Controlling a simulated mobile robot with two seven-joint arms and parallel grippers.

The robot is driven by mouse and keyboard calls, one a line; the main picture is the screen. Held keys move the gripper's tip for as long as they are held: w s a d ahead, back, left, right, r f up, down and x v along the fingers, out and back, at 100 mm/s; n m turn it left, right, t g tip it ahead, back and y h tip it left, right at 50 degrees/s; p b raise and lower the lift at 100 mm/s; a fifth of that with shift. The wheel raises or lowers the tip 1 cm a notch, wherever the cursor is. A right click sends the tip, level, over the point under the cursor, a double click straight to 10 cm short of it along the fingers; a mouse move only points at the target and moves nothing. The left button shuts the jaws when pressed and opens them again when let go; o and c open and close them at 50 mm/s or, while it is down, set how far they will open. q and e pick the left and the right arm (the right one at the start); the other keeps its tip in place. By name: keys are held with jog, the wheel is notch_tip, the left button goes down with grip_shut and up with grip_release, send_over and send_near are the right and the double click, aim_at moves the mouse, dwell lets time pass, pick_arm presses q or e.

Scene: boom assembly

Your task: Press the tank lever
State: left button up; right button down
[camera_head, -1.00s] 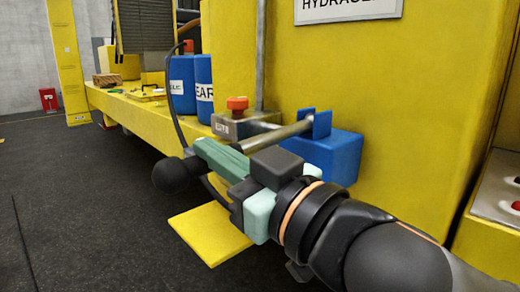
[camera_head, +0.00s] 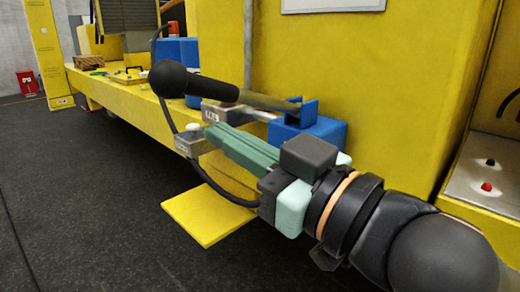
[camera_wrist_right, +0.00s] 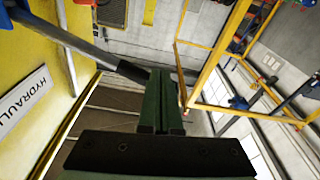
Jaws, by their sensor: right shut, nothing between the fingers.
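The tank lever (camera_head: 210,89) has a black ball knob and black grip on a metal rod. It pivots at a blue bracket on the blue tank block (camera_head: 322,135). The lever is raised, close to level, pointing left. My right gripper (camera_head: 212,134) has green fingers, shut and empty, below the lever's grip. In the right wrist view, the lever rod (camera_wrist_right: 75,42) crosses at upper left, its dark grip end passing near the shut fingers (camera_wrist_right: 160,80). I cannot tell whether they touch. My left gripper is not in view.
A grey metal valve block (camera_head: 218,114) sits behind the fingers, and a black hose loops under them. A yellow plate (camera_head: 205,215) juts out below. The yellow machine wall (camera_head: 400,80) stands behind. Blue containers (camera_head: 175,50) stand on the ledge. The dark floor at left is clear.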

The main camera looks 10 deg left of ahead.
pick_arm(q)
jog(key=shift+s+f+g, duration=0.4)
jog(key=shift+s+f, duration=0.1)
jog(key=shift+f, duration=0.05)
pick_arm(e)
jog(key=shift+v, duration=2.35)
jog(key=shift+r, duration=0.1)
